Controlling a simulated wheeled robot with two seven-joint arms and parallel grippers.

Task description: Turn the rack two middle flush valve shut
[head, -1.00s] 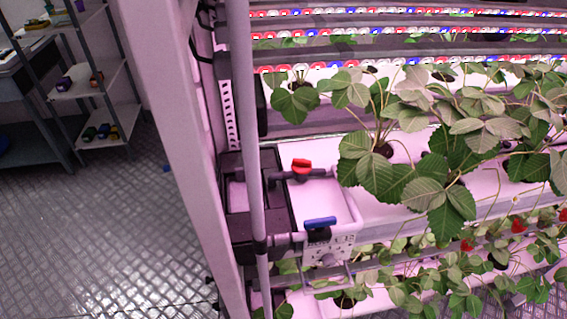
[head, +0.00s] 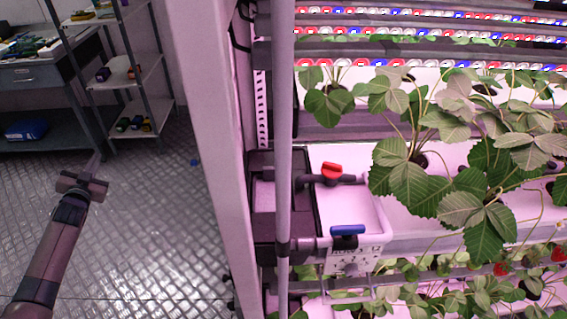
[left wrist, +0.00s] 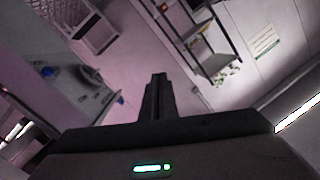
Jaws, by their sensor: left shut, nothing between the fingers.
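A valve with a red handle (head: 332,170) sits on a dark pipe over a white tray end of the rack in the head view. A valve with a blue handle (head: 347,230) sits lower, at the front of the same tray end, its handle lying level across the picture. My left gripper (head: 97,164) is shut and empty, well left of both valves and beyond the rack post. Its closed fingers also show in the left wrist view (left wrist: 158,88). My right gripper is out of view.
A pale upright post (head: 205,130) and a thin grey pole (head: 284,120) stand between my left gripper and the valves. Strawberry plants (head: 480,165) crowd the trays at right. A shelf unit (head: 135,75) stands at back left.

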